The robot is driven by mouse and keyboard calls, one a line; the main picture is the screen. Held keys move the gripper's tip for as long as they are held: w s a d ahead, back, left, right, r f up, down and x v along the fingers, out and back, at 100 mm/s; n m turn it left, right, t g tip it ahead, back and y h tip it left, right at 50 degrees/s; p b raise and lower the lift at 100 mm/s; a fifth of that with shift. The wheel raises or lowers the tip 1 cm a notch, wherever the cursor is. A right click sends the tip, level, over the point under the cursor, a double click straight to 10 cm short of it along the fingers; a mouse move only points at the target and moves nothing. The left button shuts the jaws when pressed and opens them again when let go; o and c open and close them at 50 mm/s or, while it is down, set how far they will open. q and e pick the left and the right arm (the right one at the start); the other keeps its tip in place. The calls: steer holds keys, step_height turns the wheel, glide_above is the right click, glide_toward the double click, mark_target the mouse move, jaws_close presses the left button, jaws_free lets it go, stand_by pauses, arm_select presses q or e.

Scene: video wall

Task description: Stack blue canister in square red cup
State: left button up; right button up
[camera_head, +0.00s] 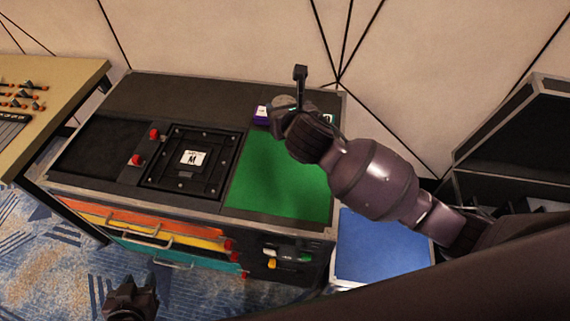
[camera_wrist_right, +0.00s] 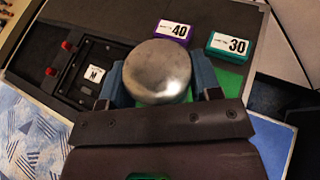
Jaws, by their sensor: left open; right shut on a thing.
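My right gripper (camera_wrist_right: 160,82) is shut on a round object with a dull silver top (camera_wrist_right: 157,70), which sits between its two bluish fingers. The silver top also shows in the head view (camera_head: 284,102), partly behind the gripper, above the back of the green panel. The object's sides are hidden, so I cannot tell if they are blue. My left gripper (camera_head: 130,298) is open and empty at the bottom left of the head view, in front of the drawers. I see no square red cup in either view.
The green panel (camera_head: 280,175) is mostly clear. A purple box marked 40 (camera_wrist_right: 174,33) and a green box marked 30 (camera_wrist_right: 229,44) stand behind the held object. A black framed panel (camera_head: 190,160) and red knobs are to the left. A blue surface (camera_head: 375,248) lies to the right.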

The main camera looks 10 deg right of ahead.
steer(key=shift+f+b, duration=2.3)
steer(key=shift+f, duration=7.2)
steer(key=shift+r, duration=0.1)
steer(key=o, duration=0.9)
steer(key=shift+o, duration=0.5)
